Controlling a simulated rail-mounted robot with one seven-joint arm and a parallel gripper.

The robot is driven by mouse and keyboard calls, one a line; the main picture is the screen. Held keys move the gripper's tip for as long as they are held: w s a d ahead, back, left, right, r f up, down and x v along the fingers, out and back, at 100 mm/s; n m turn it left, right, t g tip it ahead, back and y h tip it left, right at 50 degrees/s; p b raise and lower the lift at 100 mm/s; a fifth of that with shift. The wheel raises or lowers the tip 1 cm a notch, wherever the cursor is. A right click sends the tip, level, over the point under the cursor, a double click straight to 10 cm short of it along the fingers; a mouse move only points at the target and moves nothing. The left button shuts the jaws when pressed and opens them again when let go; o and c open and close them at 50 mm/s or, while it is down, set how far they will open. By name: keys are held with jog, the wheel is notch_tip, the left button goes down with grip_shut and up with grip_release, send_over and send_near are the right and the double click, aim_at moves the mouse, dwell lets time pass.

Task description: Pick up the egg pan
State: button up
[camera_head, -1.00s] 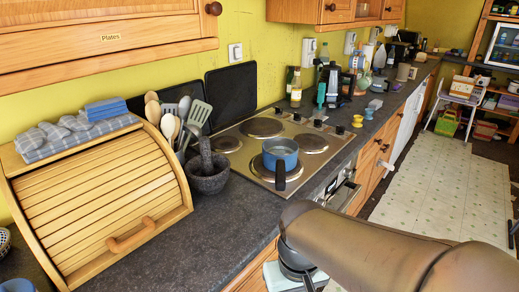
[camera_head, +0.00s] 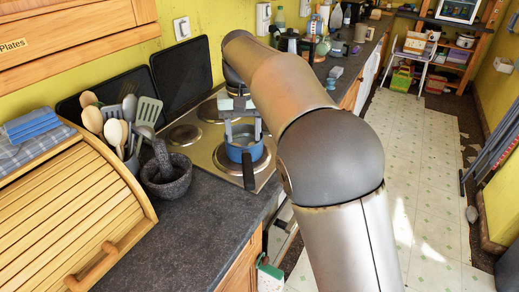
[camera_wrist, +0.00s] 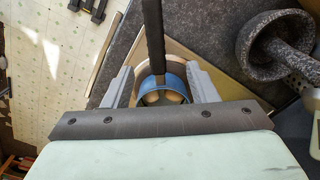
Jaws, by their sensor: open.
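The egg pan is a small blue saucepan (camera_head: 238,154) with a black handle (camera_head: 249,172) pointing to the front of the stove. It stands on a front burner. In the wrist view the blue pan (camera_wrist: 141,86) holds pale, egg-like shapes, partly hidden by my gripper body. Its black handle (camera_wrist: 153,38) runs to the top edge. My gripper (camera_head: 243,135) is open above the pan and points down. In the wrist view its fingers (camera_wrist: 160,72) are spread on the left and right of the pan, with gaps visible.
A stone mortar with pestle (camera_head: 167,178) and a utensil holder (camera_head: 128,160) stand left of the stove (camera_head: 205,158). Black panels (camera_head: 182,72) lean on the wall behind. A wooden bread box (camera_head: 70,215) is at the left. Bottles and appliances line the far counter.

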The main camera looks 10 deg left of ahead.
aim_at(245, 167)
notch_tip(245, 167, down, 10)
jog(key=shift+f+p, duration=0.2)
jog(key=shift+p, duration=0.2)
jog(key=shift+w+d+f+p, duration=0.1)
jog(key=shift+f+p, duration=0.15)
jog(key=shift+f, duration=0.65)
jog(key=shift+s+d+f+p, duration=0.1)
jog(key=shift+d+f+p, duration=0.1)
jog(key=shift+f, duration=0.7)
jog(key=shift+w+d+f+p, duration=0.1)
jog(key=shift+f+p, duration=0.15)
jog(key=shift+f, duration=0.65)
grip_shut()
jog(key=shift+w+a+r, duration=0.1)
jog(key=shift+r, duration=0.05)
